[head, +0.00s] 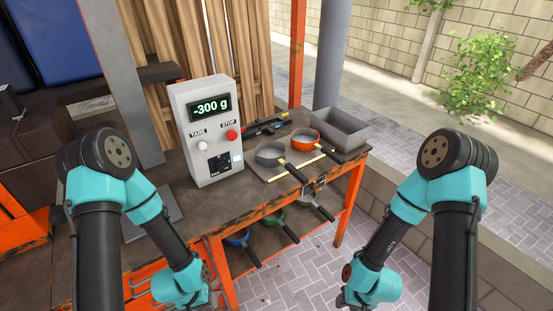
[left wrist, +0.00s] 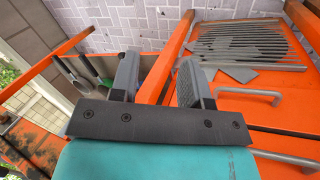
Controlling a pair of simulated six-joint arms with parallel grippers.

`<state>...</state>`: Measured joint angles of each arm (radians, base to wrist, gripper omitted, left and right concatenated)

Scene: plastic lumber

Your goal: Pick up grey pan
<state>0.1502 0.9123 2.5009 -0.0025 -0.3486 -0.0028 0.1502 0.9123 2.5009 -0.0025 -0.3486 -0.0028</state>
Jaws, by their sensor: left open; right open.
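A grey pan (head: 270,153) with a dark handle sits on the workbench top, right of the scale. A second grey-looking pan (head: 309,196) is lower, at the front of the bench, near the shelf; its support is unclear. My left gripper (left wrist: 158,68) shows in the left wrist view with its two fingers apart and nothing between them. It is low by the bench's orange frame and drawers, away from the pan on top. In the head view, my left arm (head: 180,255) hides its own jaws. My right arm (head: 400,225) reaches down right of the bench; its jaws are out of frame.
An orange pan (head: 305,137) and a grey bin (head: 338,127) stand beside the grey pan. The scale (head: 207,130) reads -300 g. A blue pan (head: 237,237) and a green pan (head: 273,218) are below. Open paving lies right of the bench.

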